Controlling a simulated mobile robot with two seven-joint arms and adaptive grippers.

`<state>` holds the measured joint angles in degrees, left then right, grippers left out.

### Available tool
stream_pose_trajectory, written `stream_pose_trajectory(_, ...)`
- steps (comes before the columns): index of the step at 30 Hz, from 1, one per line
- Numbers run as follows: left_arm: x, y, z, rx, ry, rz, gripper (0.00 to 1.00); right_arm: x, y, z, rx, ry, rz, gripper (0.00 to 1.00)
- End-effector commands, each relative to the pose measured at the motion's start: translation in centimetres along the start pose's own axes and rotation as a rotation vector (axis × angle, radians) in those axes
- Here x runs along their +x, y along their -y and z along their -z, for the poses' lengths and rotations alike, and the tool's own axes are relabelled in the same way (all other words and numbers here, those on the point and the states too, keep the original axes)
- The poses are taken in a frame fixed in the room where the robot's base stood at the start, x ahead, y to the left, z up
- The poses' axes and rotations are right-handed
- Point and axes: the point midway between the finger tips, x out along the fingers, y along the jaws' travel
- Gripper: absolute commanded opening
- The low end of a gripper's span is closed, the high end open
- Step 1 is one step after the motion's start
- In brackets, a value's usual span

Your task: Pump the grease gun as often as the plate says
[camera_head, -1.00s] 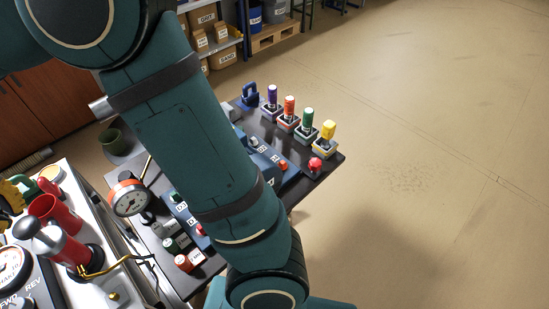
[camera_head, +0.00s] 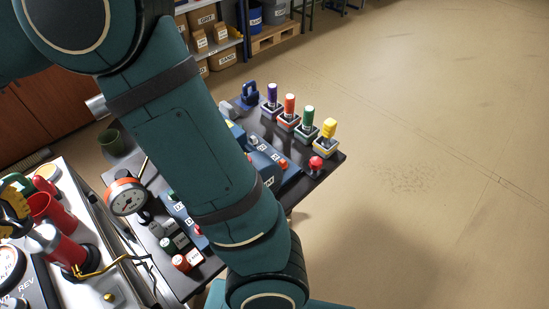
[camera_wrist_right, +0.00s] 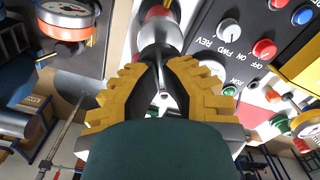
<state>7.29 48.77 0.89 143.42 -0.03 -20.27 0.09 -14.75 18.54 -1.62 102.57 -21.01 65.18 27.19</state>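The grease gun (camera_head: 68,250) stands at the lower left of the head view, with a red barrel, a silver head and a yellow hose. My right gripper (camera_head: 14,212), with yellow fingers, is just left of its silver head at the picture's edge. In the wrist view the fingertips (camera_wrist_right: 160,68) come close together around a thin metal rod, before a silver-and-red part of the gun (camera_wrist_right: 168,36). Whether they grip the rod is unclear. A gauge (camera_head: 125,196) stands right of the gun. I see no readable plate with a number. My left gripper is not in view.
A control panel (camera_wrist_right: 247,30) with a knob and coloured buttons lies close to the right gripper. A dark table (camera_head: 320,176) carries coloured-handled levers (camera_head: 290,112) and a red button (camera_head: 316,163). My teal arm blocks the middle of the head view. Open floor lies right.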

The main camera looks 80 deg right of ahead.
Motion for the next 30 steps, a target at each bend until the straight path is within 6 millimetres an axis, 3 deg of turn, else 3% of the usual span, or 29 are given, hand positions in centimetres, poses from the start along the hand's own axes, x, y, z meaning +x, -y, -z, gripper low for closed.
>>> stream_pose_trajectory(18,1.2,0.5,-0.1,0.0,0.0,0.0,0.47,2.1,0.0,0.0,0.0,0.002,-0.001,0.0)
stream_pose_trajectory(30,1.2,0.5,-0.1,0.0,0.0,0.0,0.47,2.1,0.0,-0.1,0.0,0.003,-0.001,0.0)
